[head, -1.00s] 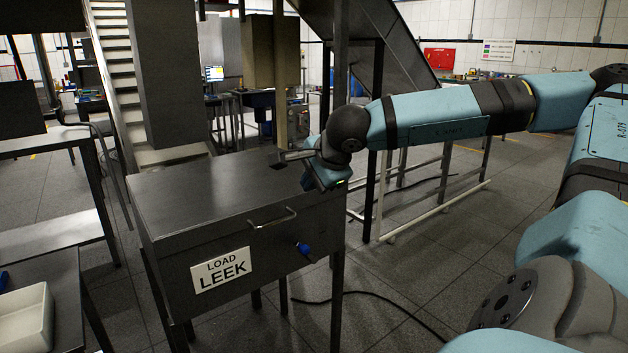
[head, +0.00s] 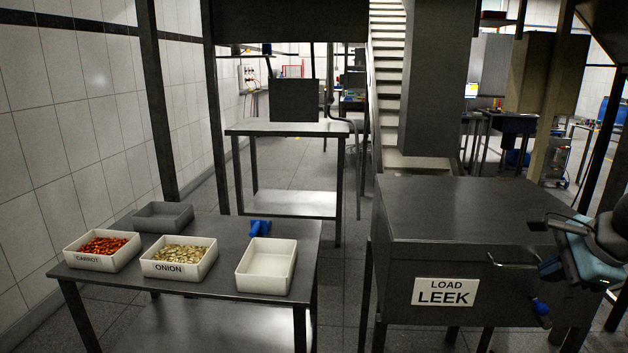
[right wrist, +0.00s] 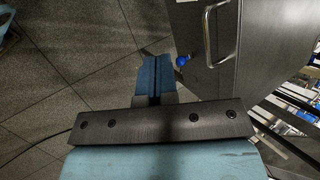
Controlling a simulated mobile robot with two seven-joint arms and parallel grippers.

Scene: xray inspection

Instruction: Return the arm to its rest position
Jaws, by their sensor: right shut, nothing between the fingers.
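My right arm enters from the right edge in the head view. Its gripper (head: 550,268) is beside the front right of the grey metal cabinet (head: 465,205), close to the front handle (head: 490,259). The right wrist view shows the blue fingers (right wrist: 153,76) closed together with nothing between them, above the floor and left of the handle (right wrist: 222,30). The fingers look clear of the cabinet there. The rest of the right arm is mostly out of the head view. My left gripper is not in view.
The cabinet has a "LOAD LEEK" sign (head: 445,291) and a blue knob (head: 541,308). At left, a metal table (head: 215,283) holds a carrot tray (head: 102,265), an onion tray (head: 180,270), an empty white tray (head: 266,285), a grey tray (head: 162,229) and a blue object (head: 260,228).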

